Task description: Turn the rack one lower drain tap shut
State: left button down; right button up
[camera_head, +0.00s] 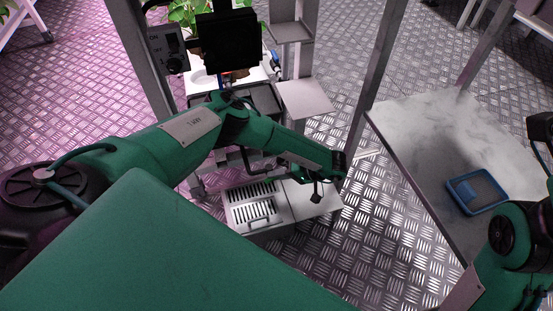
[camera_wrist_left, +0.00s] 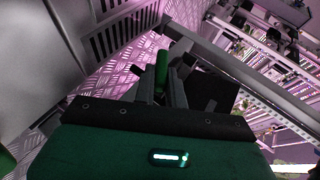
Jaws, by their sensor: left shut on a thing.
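My left arm reaches across the head view from the left and bends at the elbow. In the left wrist view the dark fingers (camera_wrist_left: 163,84) are shut on a small upright green piece, which looks like a tap handle (camera_wrist_left: 161,64). Whether the tap is open or shut cannot be told. The tap does not show clearly in the head view. My right arm (camera_head: 520,245) shows at the lower right, but no right gripper can be made out.
The slotted grey box (camera_head: 252,222) stands on the metal floor below the left hand. A marble-topped table (camera_head: 415,130) with a blue tray (camera_head: 486,208) is to the right.

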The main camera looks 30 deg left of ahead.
pick_arm(q)
jog(key=shift+d+f+g+y, duration=0.15)
jog(key=shift+f+g+y, duration=0.05)
jog(key=shift+g+y, duration=0.25)
jog(key=shift+s+f+m+g+y, duration=0.15)
jog(key=shift+f+m+g+y, duration=0.25)
jog(key=shift+m+g+y, duration=0.55)
jog(key=shift+y, duration=0.4)
jog(key=shift+r, duration=0.1)
jog(key=c, duration=1.4)
grip_release()
jog(key=shift+c, duration=0.2)
jog(key=shift+w, duration=0.2)
jog(key=shift+r, duration=0.1)
